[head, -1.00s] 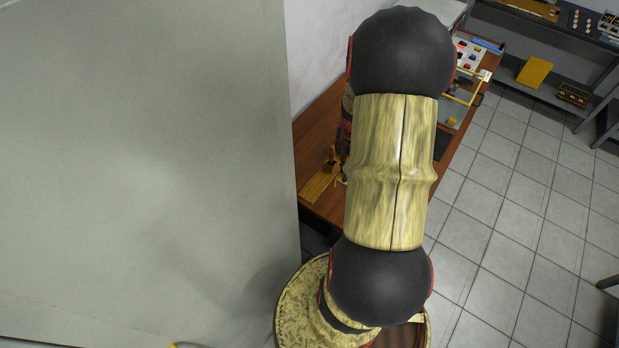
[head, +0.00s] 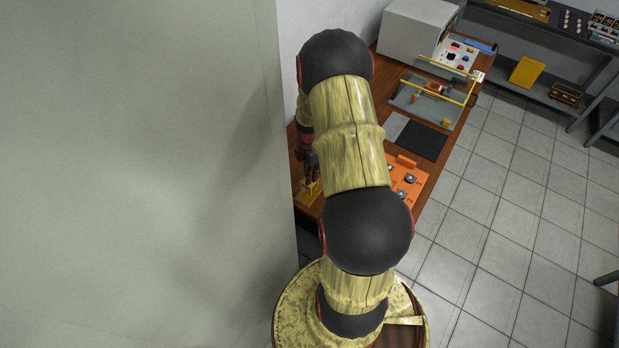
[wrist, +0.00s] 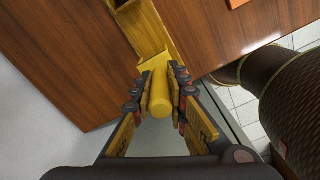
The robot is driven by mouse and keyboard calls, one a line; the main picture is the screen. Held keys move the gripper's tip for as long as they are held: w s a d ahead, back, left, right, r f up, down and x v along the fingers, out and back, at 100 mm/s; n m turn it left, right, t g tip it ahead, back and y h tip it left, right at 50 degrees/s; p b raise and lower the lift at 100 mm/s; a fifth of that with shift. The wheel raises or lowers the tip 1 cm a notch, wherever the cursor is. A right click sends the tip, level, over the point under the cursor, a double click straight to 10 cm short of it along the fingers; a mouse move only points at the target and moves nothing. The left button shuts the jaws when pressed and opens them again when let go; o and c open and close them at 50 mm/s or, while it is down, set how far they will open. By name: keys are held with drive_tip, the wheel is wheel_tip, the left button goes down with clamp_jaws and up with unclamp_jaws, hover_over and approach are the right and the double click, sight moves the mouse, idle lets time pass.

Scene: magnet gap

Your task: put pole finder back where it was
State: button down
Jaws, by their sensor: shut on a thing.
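My gripper (wrist: 160,92) is shut on a yellow cylindrical piece, which I take to be the pole finder (wrist: 160,104). Its rounded end points toward the wrist camera, between the two fingers. Just beyond it in the wrist view is a yellow stand or rack (wrist: 148,32) on the wooden table; I cannot tell whether the held piece touches it. In the head view my gripper (head: 311,170) is low over the table's left part, close to yellow parts (head: 308,193), and my arm hides much of this area.
The brown table (head: 432,188) also holds an orange plate (head: 404,178) with dark round parts, a dark mat (head: 422,141), a yellow-railed fixture (head: 428,104) and a grey box (head: 408,35). A large grey panel (head: 140,170) stands close on the left. Tiled floor is open on the right.

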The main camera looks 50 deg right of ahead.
drive_tip(key=shift+f, duration=0.85)
drive_tip(key=shift+f, duration=0.1)
drive_tip(key=shift+f, duration=0.15)
drive_tip(key=c, duration=1.8)
unclamp_jaws()
drive_tip(key=shift+o, duration=0.2)
drive_tip(key=shift+r, duration=0.2)
wheel_tip(320, 180, up, 12)
drive_tip(key=shift+r+p, duration=0.1)
drive_tip(key=shift+p, duration=0.25)
